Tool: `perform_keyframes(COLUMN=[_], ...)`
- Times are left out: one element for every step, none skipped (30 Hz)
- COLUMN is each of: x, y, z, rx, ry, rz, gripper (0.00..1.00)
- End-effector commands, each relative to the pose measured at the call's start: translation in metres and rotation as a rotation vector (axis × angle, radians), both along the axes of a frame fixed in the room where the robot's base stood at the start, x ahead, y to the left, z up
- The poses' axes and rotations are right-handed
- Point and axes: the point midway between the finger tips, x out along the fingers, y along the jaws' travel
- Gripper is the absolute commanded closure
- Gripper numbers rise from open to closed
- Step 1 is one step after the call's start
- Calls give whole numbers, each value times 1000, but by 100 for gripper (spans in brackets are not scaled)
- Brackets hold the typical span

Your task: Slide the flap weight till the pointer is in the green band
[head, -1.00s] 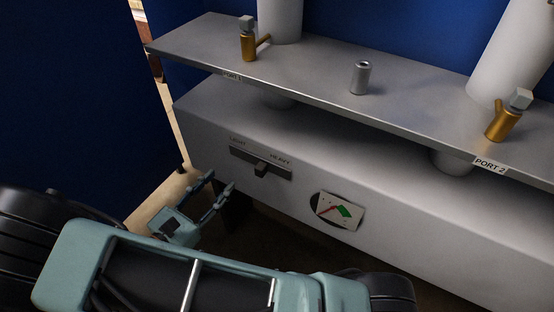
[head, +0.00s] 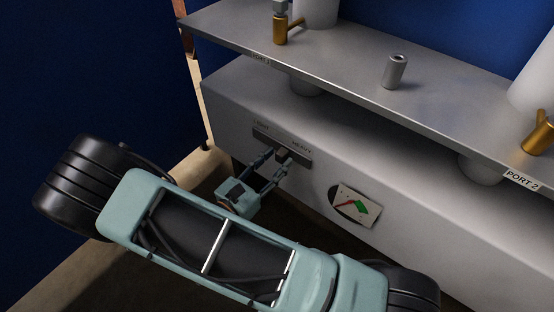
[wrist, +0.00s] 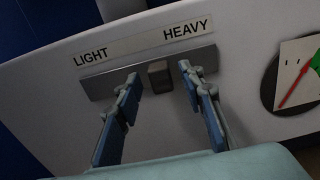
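The flap weight is a small dark block (wrist: 160,76) on a grey slide bar (wrist: 100,84) marked LIGHT at left and HEAVY at right. In the wrist view it sits near the middle of the bar. My gripper (wrist: 158,75) is open, with one finger on each side of the block and a gap showing on both sides. In the head view my gripper (head: 272,154) reaches the block (head: 284,154) from the lower left. The gauge (head: 355,205) has a red pointer (head: 345,204) to the left of the green band (head: 362,206), outside it.
A metal shelf (head: 340,62) overhangs the box front (head: 240,110). On it stand a grey cylinder (head: 395,71) and brass valves at PORT 1 (head: 280,30) and PORT 2 (head: 538,138). A blue wall (head: 90,80) is at left.

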Motion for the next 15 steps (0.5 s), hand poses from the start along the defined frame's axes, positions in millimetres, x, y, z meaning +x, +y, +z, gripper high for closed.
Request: perform_keyframes(x=[3,5,6,7,7,7,8,7,7,7,7,7,7,7,7], y=[-3,-4,-5,-5,-6,-6,-6,-6,-6,-6,-6,-6,-6,-6,-6], z=[0,0,0,0,0,0,0,0,0,0,0,0,0,0,0], rx=[-1,0,0,0,0,0,0,1,0,0,0,0,0,0,0], ry=[-1,0,0,0,0,0,0,1,0,0,0,0,0,0,0], rz=[-1,-1,-1,0,0,0,0,0,0,0,0,0,0,0,0], gripper=[64,64,64,64,64,64,64,64,64,64,64,65,68,72,76])
